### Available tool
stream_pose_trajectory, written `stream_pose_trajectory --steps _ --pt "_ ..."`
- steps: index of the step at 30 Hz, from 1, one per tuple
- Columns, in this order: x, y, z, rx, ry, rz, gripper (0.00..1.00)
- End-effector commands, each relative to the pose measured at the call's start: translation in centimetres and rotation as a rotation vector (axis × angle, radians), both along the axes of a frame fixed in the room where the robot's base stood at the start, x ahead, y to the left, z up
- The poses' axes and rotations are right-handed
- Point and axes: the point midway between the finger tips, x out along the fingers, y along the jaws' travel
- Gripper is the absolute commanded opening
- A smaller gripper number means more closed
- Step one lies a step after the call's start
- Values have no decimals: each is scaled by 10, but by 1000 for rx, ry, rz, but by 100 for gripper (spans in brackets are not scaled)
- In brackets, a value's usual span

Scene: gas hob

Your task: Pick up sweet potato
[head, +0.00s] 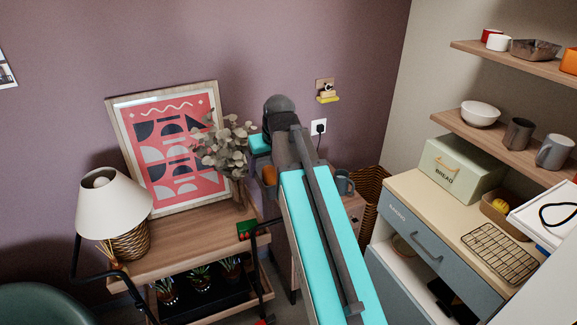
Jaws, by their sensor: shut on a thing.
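My arm reaches away from the camera through the middle of the head view, and its wrist is bent downward at the far end. My gripper (267,162) is below the wrist, small and mostly hidden by the arm. It is shut on an orange-brown piece, the sweet potato (269,176), which shows just left of the arm above a small wooden cabinet. The arm hides much of it. I cannot tell how far it is from the cabinet top.
A grey-blue mug (343,184) stands right of the arm by a wicker basket (372,212). Left is a wooden cart (180,246) with a lamp (112,204), a framed print (168,140) and a leafy plant (226,150). A counter with a bread box (462,168) stands right.

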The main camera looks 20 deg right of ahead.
Motion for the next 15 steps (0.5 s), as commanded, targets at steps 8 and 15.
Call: stream_pose_trajectory --steps 8,15 --pt "6 62 17 -1 -1 5 46" --pt "6 96 24 -1 0 3 46"
